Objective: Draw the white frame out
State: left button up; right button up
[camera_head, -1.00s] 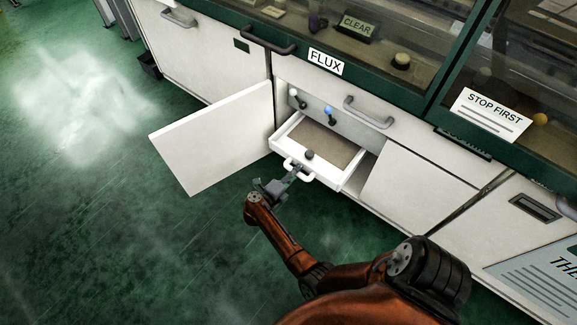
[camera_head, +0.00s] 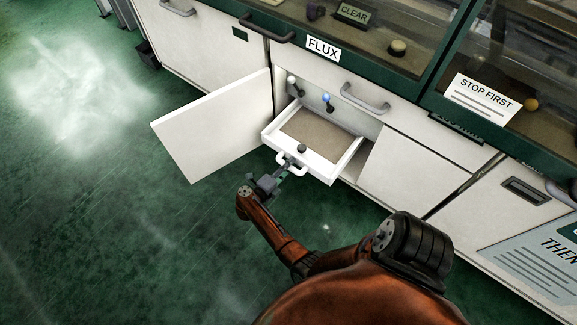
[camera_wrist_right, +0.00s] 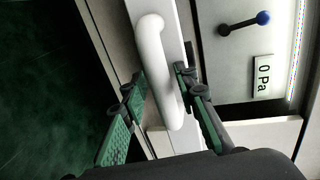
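The white frame (camera_head: 343,163) is a shallow drawer-like tray with a brown-grey bottom, sticking out of the open cabinet below the FLUX sign. A white loop handle (camera_head: 283,164) is on its front, and it fills the middle of the right wrist view (camera_wrist_right: 157,60). My right gripper (camera_head: 286,170) is at this handle. In the right wrist view its two green-padded fingers (camera_wrist_right: 160,85) lie on either side of the handle bar, close against it. A dark round knob (camera_head: 301,149) stands at the front edge of the frame. My left gripper is not in view.
A white cabinet door (camera_head: 215,125) stands open left of the frame. A grey-tipped lever (camera_head: 292,82) and a blue-tipped lever (camera_head: 327,102) are on the panel behind it. A "0 Pa" label (camera_wrist_right: 264,76) shows by the blue-tipped one. The green floor (camera_head: 110,230) in front is clear.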

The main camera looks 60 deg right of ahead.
jog(key=shift+o, duration=0.6)
jog(key=shift+w, duration=0.1)
jog(key=a+r, duration=0.1)
jog(key=a, duration=0.6)
jog(key=shift+w+a+r, duration=0.15)
jog(key=shift+r, duration=0.15)
